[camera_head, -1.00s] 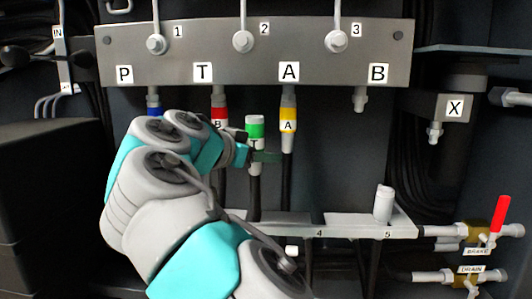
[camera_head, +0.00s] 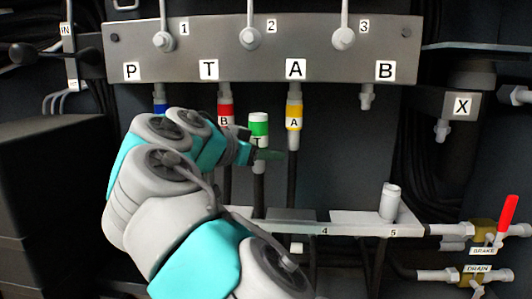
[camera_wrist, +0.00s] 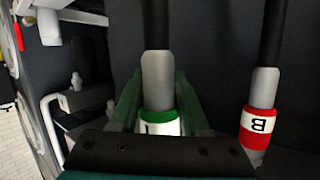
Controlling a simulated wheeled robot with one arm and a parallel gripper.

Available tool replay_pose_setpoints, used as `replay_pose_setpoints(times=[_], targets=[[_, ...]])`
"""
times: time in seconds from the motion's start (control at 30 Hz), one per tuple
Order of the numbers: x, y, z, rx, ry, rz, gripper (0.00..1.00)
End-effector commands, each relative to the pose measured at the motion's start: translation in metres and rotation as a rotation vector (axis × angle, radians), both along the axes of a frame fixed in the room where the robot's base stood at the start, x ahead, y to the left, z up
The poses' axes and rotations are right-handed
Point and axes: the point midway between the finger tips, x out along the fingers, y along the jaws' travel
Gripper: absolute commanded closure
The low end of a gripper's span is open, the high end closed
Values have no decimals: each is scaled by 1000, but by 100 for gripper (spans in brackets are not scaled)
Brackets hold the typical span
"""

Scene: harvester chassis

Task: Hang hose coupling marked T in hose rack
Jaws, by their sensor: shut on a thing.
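The hose coupling marked T (camera_head: 258,126) has a green band and white label. It is upright below the manifold, between the red and yellow couplings, with its black hose running down. My gripper (camera_head: 257,154) is shut on it from the left. In the wrist view the green fingers of my gripper (camera_wrist: 158,98) lie on both sides of the coupling's grey body (camera_wrist: 158,75). The hose rack (camera_head: 350,218) is the pale shelf below, with labels 4 and 5 showing. Its left part is hidden behind my arm.
The manifold (camera_head: 260,85) spans the top. A red-banded coupling marked B (camera_head: 225,112) hangs under port T, close left of the held one. A yellow coupling marked A (camera_head: 294,118) hangs under port A. Port B (camera_head: 367,97) is empty. A grey capped post (camera_head: 390,200) stands at slot 5.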

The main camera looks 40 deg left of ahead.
Motion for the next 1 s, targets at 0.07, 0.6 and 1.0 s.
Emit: replay_pose_setpoints(times=[0.07,0.6,1.0], targets=[[0,0,1,1,-1,1,100],[0,0,-12,1,-1,1,100],[0,0,-26,1,-1,1,100]])
